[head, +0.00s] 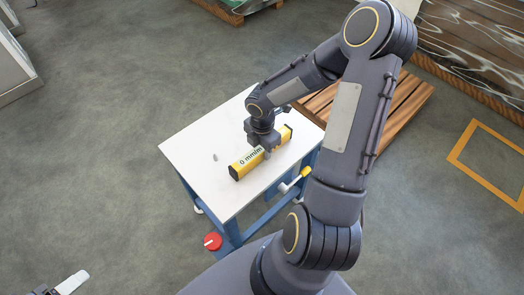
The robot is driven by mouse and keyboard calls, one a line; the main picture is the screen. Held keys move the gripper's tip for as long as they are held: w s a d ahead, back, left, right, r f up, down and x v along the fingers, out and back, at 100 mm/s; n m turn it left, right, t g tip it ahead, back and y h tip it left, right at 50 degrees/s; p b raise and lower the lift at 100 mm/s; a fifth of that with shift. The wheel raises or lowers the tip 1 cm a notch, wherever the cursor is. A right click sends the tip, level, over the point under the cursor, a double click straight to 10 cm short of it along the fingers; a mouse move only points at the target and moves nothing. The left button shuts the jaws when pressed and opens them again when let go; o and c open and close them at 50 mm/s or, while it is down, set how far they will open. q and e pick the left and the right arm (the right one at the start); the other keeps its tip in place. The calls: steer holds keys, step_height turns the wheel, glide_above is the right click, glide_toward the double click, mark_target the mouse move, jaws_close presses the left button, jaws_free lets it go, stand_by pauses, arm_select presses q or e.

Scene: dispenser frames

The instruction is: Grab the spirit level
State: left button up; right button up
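The spirit level (246,162) is a yellow bar with black ends and dark lettering on its side. It lies on the white top of a small blue-framed table (205,150), slanting from lower left to upper right. My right gripper (267,151) is at the middle of the level, coming from above. Its fingertips are partly hidden by the gripper body and the level, so I cannot tell if they are closed on it. My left gripper (72,282) is only partly in view at the bottom left corner, far from the table, and its fingers are unclear.
A small grey object (215,157) lies on the table left of the level. A red round knob (213,241) and a yellow-tipped handle (306,172) are at the table's side. A wooden pallet (400,112) stands behind right.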

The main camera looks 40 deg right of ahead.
jaws_close()
